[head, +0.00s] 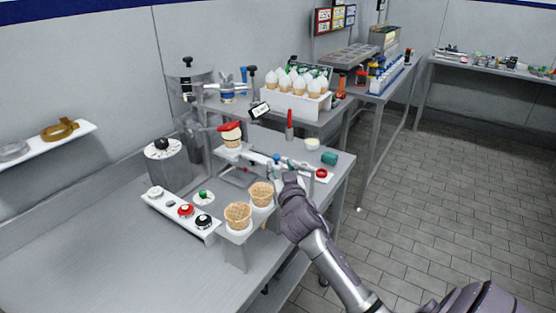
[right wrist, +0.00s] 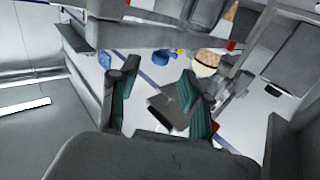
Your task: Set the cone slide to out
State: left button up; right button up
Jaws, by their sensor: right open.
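Two waffle cones (head: 238,215) (head: 262,193) stand upright in white holders on a raised grey stand (head: 236,252) at the table's front. Behind them, a cone with a red and cream top (head: 231,136) stands on another holder. A light rail (head: 258,158) runs from there to the right, towards a red knob (head: 321,173). I cannot tell which part is the cone slide. My right gripper (head: 288,180) is by the rail, right of the cones, and partly hides it. In the right wrist view its teal-padded fingers (right wrist: 158,95) are apart; a cone (right wrist: 205,64) shows beyond them. My left gripper is not in view.
A white strip with red, black and white buttons (head: 185,210) lies left of the cones. A rack of white-topped cones (head: 298,100) stands on the back table, with a red-handled tool (head: 289,125) in front. The table's front left (head: 110,255) is clear.

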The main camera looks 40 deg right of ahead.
aim_at(277, 159)
jog(key=x, duration=0.3)
jog(key=shift+w+d, duration=0.15)
jog(key=shift+w, duration=0.25)
grip_shut()
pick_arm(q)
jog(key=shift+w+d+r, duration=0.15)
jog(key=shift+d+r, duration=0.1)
